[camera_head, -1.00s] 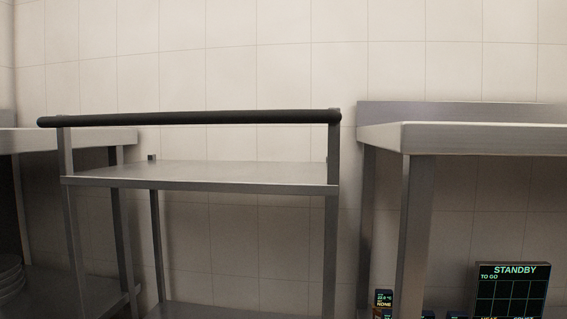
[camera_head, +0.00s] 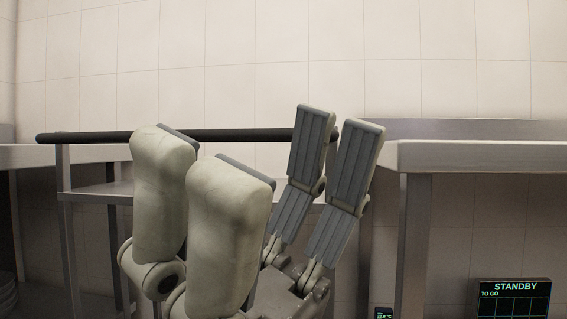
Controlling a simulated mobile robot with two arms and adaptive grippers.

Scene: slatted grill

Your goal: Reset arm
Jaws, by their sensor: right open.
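My right gripper (camera_head: 268,165) stands upright in the lower middle of the head view. Two thick pale fingers on its left show their smooth backs. Two fingers on its right show grey ridged pads. A wide gap lies between the two sides, so it is open, and nothing shows in it. The gripper is in front of the metal cart and hides much of the cart's shelf and part of its black handle bar (camera_head: 90,137). I cannot tell whether it touches the cart. My left gripper is not in view.
The steel cart's shelf (camera_head: 95,192) shows behind the gripper. A steel table (camera_head: 480,155) stands at the right, and another table edge (camera_head: 20,155) is at the left. A "STANDBY" display (camera_head: 514,300) is at the lower right. A tiled wall closes the back.

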